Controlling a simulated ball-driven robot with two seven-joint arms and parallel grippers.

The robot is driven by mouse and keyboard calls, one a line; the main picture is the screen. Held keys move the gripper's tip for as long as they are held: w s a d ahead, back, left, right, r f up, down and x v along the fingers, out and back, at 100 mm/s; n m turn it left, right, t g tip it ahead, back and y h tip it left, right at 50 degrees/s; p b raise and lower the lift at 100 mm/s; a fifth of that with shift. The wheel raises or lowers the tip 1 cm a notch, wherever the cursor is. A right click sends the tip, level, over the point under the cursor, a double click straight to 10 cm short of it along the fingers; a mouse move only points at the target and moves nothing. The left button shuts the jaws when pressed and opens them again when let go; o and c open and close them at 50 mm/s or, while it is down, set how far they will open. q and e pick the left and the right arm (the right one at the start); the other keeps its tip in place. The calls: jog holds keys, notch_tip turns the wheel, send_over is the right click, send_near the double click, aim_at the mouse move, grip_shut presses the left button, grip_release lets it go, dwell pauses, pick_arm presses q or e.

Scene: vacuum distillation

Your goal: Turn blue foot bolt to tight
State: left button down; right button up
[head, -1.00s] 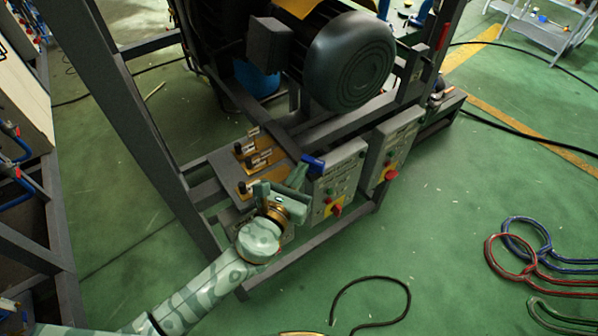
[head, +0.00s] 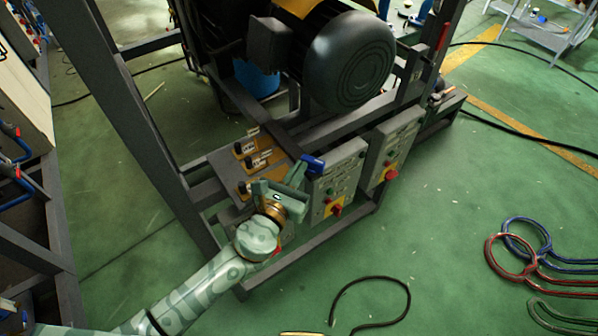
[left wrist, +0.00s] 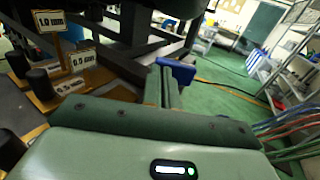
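The blue foot bolt (head: 313,164) shows as a small blue piece beside the left edge of the near grey control box, low on the dark frame. It also shows in the left wrist view (left wrist: 177,71), just past the fingertips. My left gripper (head: 297,176) reaches it from the lower left. Its two green fingers (left wrist: 165,88) are close together with their tips at the blue piece, and they appear closed on it. The fingers partly cover the piece, and its lower part is hidden.
Two grey control boxes with red knobs (head: 336,186) (head: 389,163) stand right of the gripper. Labelled black-topped pegs on a wooden board (head: 244,168) lie behind it. A large dark motor (head: 350,60) sits above. Open green floor with a black cable (head: 372,279) lies in front.

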pick_arm(q)
jog(key=shift+w+a+r, duration=0.1)
jog(key=shift+w+a, duration=0.1)
jog(key=shift+w, duration=0.1)
jog(key=shift+w+a, duration=0.25)
jog(key=shift+w, duration=0.4)
dwell(0.6)
